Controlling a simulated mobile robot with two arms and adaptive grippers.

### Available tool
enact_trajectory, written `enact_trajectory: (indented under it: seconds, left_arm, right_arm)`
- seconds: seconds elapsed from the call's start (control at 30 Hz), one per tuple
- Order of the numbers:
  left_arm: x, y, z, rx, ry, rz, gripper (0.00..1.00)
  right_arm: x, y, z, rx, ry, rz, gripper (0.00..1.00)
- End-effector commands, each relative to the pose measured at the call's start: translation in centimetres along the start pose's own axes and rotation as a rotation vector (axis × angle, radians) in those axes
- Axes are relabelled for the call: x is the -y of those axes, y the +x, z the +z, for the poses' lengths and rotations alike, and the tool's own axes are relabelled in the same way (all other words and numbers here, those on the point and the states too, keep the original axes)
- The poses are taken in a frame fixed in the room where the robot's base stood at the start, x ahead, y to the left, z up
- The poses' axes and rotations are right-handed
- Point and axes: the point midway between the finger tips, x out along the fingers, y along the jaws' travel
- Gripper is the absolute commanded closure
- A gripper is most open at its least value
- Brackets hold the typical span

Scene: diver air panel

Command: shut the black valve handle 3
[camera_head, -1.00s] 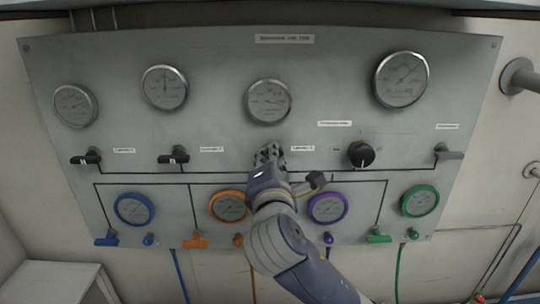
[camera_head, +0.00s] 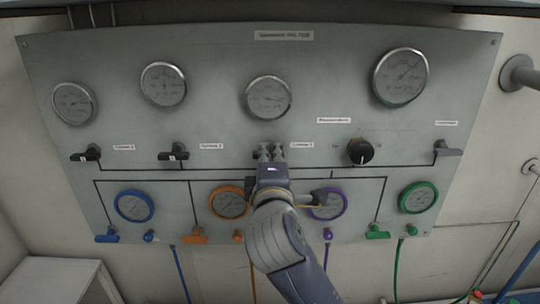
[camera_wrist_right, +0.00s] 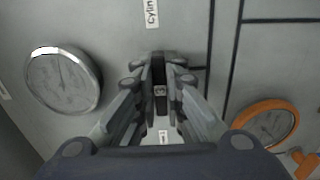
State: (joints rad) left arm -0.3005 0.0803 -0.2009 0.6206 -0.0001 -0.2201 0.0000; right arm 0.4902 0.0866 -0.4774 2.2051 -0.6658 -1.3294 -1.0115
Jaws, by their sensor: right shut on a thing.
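The black valve handle 3 is mostly hidden behind my right gripper (camera_head: 270,152) in the head view, under the third gauge from the left (camera_head: 268,97). In the right wrist view the black handle (camera_wrist_right: 159,90), with a small marked plate on it, shows between the two fingers. My right gripper (camera_wrist_right: 158,80) is closed around the handle, a finger on each side. My left gripper is not in view.
Two similar black handles (camera_head: 86,154) and (camera_head: 174,155) sit to the left on the grey panel (camera_head: 220,60). A round black knob (camera_head: 360,151) and a grey lever (camera_head: 446,150) are to the right. Coloured gauges and small valves line the panel below.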

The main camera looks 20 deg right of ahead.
Motion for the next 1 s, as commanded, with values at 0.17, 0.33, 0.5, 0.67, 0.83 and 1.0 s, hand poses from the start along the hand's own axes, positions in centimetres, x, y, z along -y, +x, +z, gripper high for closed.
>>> enact_trajectory:
  seconds: [0.17,0.33,0.5,0.67,0.83,1.0]
  left_arm:
    - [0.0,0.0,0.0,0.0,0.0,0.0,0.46]
    - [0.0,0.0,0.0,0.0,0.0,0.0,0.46]
    - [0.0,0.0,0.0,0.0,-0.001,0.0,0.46]
    - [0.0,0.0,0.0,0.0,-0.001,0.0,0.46]
    - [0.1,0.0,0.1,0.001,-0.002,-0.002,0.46]
    - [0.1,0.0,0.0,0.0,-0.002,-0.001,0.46]
  right_arm:
    - [0.2,0.0,0.0,0.002,0.005,-0.006,1.0]
    - [0.2,0.0,0.0,0.001,0.005,-0.006,1.0]
    - [0.2,0.0,0.0,0.001,0.004,-0.005,0.7]
    - [0.1,0.0,0.0,0.0,0.004,-0.003,0.7]
    - [0.1,-0.3,0.0,-0.001,0.004,-0.002,0.7]
    - [0.1,-2.5,-0.1,-0.003,0.006,-0.003,0.7]
